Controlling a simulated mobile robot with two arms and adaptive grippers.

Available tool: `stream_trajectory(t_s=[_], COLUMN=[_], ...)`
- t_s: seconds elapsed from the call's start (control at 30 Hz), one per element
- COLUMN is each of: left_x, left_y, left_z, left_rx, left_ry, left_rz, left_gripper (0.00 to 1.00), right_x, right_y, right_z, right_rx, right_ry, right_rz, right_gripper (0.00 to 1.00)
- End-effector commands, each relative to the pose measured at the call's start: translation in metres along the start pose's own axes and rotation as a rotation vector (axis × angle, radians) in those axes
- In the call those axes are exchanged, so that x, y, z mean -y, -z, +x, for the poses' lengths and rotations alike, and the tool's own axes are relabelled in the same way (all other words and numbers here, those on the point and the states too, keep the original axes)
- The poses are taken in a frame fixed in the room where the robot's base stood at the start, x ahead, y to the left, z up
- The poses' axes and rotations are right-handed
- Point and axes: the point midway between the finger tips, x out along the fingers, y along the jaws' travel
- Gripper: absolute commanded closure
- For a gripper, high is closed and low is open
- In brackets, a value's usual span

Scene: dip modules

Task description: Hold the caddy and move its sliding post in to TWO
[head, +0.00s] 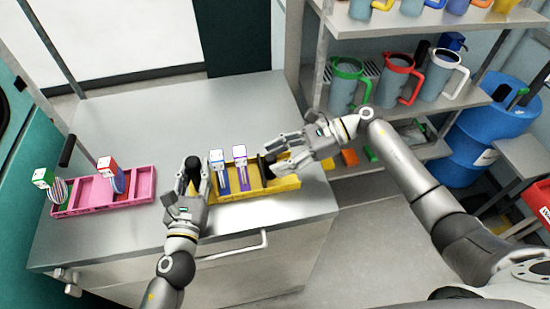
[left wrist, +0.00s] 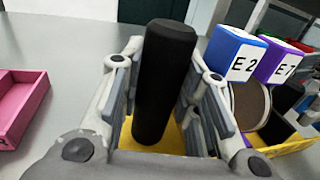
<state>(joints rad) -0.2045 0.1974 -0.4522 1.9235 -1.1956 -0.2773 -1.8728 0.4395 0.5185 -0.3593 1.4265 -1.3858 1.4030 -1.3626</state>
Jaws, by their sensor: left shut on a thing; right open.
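The yellow caddy (head: 230,192) stands on the grey counter, near its front right edge. My left gripper (head: 193,182) is shut on the black post (left wrist: 163,85) at the caddy's left end; this post stands upright between the fingers. A second dark post (head: 269,160) is at the caddy's right end. My right gripper (head: 279,153) is open beside this post, with its fingers partly hiding it. Two modules stand between the posts: a blue one marked E2 (left wrist: 234,57) and a purple one marked E7 (left wrist: 283,63). No TWO marking is readable.
A pink caddy (head: 104,201) with a green-topped module (head: 44,177) and a red-topped module (head: 107,167) stands to the left. The counter (head: 140,117) behind the caddies is clear. A shelf rack with mugs (head: 350,87) stands at right.

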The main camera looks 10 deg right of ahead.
Motion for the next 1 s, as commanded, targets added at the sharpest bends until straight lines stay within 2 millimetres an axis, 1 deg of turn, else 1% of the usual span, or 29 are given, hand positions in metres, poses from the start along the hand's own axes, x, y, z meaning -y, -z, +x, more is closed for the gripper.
stream_trajectory(t_s=[0.03,0.17,0.43,0.47,0.83,1.0], left_x=[-0.0001,-0.0002,-0.0002,-0.0003,-0.0003,-0.0003], left_y=[0.0009,0.0009,0.001,0.001,0.0011,0.0011], left_z=[-0.0002,-0.0002,-0.0002,-0.0002,-0.0002,-0.0002], left_rx=[-0.002,-0.002,-0.002,-0.002,-0.002,-0.002], left_ry=[0.0,0.0,-0.001,-0.001,-0.001,-0.001], left_rz=[0.0,0.0,0.0,0.0,0.0,0.0], left_gripper=[1.0,1.0,1.0,1.0,1.0,1.0], right_x=[-0.0004,-0.0004,-0.0002,-0.0002,-0.0001,-0.0001], right_y=[-0.0002,0.0002,0.0003,0.0003,0.0001,0.0], right_z=[0.0059,0.013,0.0144,0.0144,0.014,0.0141], right_rx=[0.002,0.001,0.0,0.0,0.001,0.001], right_ry=[-0.002,-0.001,0.0,0.0,0.0,0.0], right_rz=[0.001,0.002,0.002,0.002,0.002,0.002], right_gripper=[0.51,0.51,0.51,0.52,1.0,1.0])
